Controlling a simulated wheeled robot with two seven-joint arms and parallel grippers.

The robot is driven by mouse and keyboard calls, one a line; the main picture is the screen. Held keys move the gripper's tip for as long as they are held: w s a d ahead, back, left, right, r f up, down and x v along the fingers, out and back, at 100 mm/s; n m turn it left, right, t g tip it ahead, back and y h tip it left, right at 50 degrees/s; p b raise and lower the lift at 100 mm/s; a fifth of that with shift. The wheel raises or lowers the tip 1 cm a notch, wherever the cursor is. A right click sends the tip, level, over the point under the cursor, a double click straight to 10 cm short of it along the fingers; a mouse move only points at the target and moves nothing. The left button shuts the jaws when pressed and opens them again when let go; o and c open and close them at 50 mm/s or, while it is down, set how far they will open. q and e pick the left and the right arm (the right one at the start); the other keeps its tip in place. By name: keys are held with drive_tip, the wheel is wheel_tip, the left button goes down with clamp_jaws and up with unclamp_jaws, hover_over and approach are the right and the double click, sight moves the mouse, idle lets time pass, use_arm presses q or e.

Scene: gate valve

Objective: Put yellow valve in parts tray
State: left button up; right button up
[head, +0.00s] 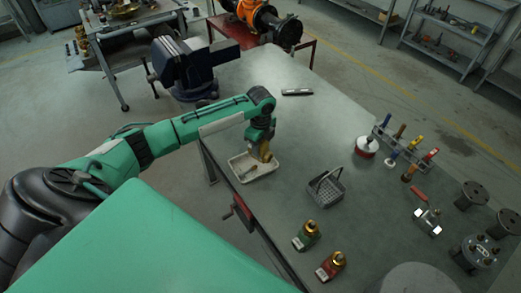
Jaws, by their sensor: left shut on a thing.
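My left gripper (262,141) reaches in from the left, pointing down over the parts tray. It is shut on the yellow valve (265,154), which shows as a small yellow-brass shape below the fingers. The parts tray (237,161) is a shallow cream tray near the left edge of the grey bench. The valve is over or in the tray's back right part; I cannot tell if it touches the tray. A small brownish thing (251,170) lies in the tray. My right gripper is out of view.
A grey basket (325,188) stands right of the tray. A green valve (306,236) and a red valve (330,266) stand near the bench's front edge. A blue vise (188,68) is at the back left. A tool rack (405,146) and dark flanges (472,195) are at right.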

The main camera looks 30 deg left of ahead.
sight(260, 151)
use_arm(q)
wheel_tip(260, 151, down, 3)
drive_tip(key=shift+f, duration=0.15)
drive_tip(key=shift+f, duration=0.15)
drive_tip(key=o, duration=1.2)
wheel_tip(260, 151, up, 12)
drive_tip(key=shift+r+b, duration=0.2)
drive_tip(key=shift+b, duration=0.6)
